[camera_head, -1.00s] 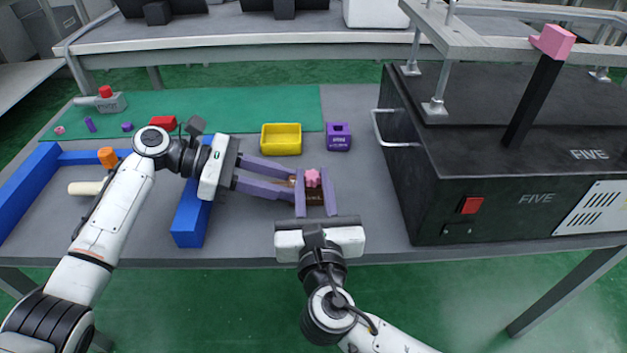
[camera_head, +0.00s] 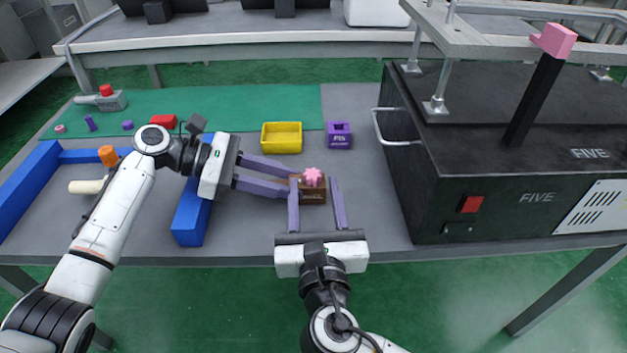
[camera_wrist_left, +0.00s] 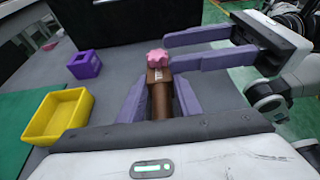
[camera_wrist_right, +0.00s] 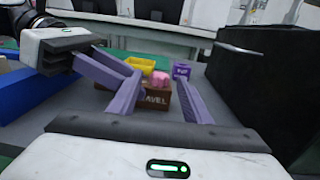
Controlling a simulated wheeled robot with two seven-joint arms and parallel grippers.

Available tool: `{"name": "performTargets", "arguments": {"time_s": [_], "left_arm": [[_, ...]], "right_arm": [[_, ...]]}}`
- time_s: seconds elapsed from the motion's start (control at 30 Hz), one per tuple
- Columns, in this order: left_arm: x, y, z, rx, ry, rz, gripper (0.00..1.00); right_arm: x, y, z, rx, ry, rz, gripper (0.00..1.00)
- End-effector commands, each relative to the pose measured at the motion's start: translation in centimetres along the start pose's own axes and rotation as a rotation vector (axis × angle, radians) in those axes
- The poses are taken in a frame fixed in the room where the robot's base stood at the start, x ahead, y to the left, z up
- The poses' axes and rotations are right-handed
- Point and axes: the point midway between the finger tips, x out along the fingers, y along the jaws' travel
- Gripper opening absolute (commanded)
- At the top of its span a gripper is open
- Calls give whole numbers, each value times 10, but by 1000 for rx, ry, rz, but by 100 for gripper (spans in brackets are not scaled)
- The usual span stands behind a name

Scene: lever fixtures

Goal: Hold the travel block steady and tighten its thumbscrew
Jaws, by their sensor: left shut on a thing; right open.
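The travel block (camera_head: 314,196) is a brown block on the grey table, with a lettered front face in the right wrist view (camera_wrist_right: 157,98). Its pink star-shaped thumbscrew (camera_head: 312,177) is on top and also shows in the left wrist view (camera_wrist_left: 157,58). My left gripper (camera_head: 293,181) comes from the left and is shut on the block's brown narrow part (camera_wrist_left: 162,99), a finger on each side. My right gripper (camera_head: 315,181) is open at the front, its fingers to the left and right of the block and thumbscrew. It appears to grip nothing.
A yellow bin (camera_head: 281,138) and a purple holder (camera_head: 339,136) stand behind the block. A large black box (camera_head: 430,190) with a handle bounds the right side. Blue bars (camera_head: 193,215) lie at left, partly under my left arm. The table's front edge is close.

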Motion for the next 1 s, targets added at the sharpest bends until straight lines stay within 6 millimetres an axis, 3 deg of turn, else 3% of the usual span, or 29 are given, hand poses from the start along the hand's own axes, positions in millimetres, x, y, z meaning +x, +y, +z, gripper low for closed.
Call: {"name": "performTargets", "arguments": {"time_s": [0.2,0.43,0.77,0.87,1.0], "left_arm": [[0,0,-1,-1,1,0,4],[0,0,-1,-1,1,0,4],[0,0,-1,0,1,1,4],[0,0,-1,0,1,1,4],[0,0,-1,0,1,1,4]], "right_arm": [[-36,0,-1,0,3,0,44],[-48,0,0,0,0,-1,44],[-43,5,4,3,-10,24,44],[-31,22,14,11,-38,102,44],[-8,61,41,32,-93,296,44]]}}
